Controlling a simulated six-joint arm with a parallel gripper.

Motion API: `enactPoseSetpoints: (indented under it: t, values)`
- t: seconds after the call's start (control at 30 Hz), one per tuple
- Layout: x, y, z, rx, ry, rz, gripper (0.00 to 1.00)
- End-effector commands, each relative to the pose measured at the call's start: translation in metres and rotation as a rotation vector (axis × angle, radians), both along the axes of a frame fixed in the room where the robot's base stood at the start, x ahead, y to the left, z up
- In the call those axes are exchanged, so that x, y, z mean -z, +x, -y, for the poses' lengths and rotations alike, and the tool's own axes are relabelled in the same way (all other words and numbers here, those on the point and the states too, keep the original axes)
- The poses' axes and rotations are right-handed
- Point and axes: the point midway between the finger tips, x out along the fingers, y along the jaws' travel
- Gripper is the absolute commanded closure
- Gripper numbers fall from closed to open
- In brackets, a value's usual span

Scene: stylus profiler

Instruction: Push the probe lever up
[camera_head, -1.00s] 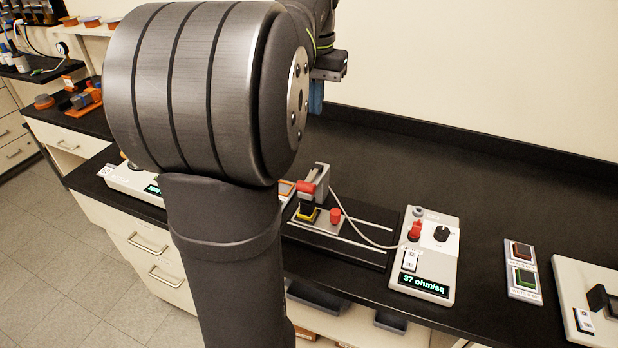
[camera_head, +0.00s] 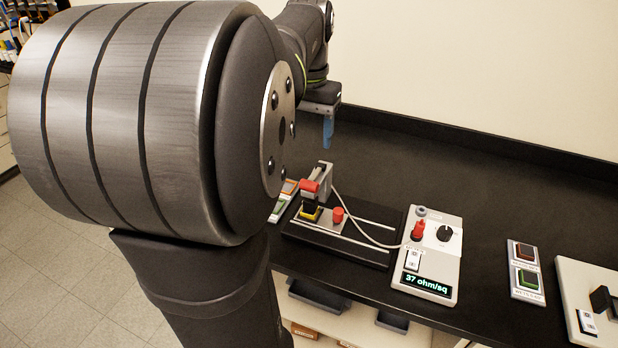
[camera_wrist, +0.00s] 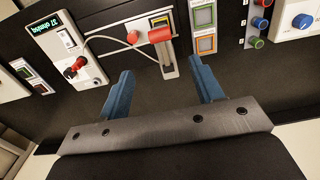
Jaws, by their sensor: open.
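The probe lever has a red grip (camera_head: 310,186) and is mounted on a grey probe stand (camera_head: 325,173). In the wrist view the red grip (camera_wrist: 160,35) lies ahead of the fingertips, roughly midway between them. My gripper (camera_head: 328,132) is above and behind the stand in the head view. In the wrist view my gripper (camera_wrist: 162,68) has its blue fingers wide apart, with nothing between them touching. Under the lever is a dark probe head over a yellow-edged piece (camera_head: 307,213). My large arm joint hides the bench's left part in the head view.
A meter box (camera_head: 428,255) reading 37 ohm/sq stands right of the stand, joined by a pale cable (camera_head: 365,235). A red knob (camera_head: 338,214) stands beside the lever. A red and green button panel (camera_head: 525,270) is farther right. The bench behind is clear.

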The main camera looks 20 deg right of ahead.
Motion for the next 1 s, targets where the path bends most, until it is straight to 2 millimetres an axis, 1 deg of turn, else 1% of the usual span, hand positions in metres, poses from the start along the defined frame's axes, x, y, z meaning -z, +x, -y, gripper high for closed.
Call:
enactPoseSetpoints:
  t: [0.03, 0.2, 0.4, 0.5, 0.6, 0.7, 1.0]
  values:
    - [0.013, -0.001, -0.001, 0.000, 0.003, -0.004, 0.40]
    - [0.051, -0.001, 0.000, 0.000, 0.003, -0.004, 0.40]
    - [0.091, 0.000, 0.000, 0.000, 0.002, -0.004, 0.40]
    - [0.107, 0.000, 0.000, 0.000, 0.001, -0.003, 0.40]
    - [0.117, 0.000, 0.000, 0.000, 0.001, -0.002, 0.40]
    - [0.124, 0.000, 0.000, 0.000, 0.001, -0.001, 0.40]
    - [0.126, 0.000, 0.000, 0.000, 0.000, 0.000, 0.40]
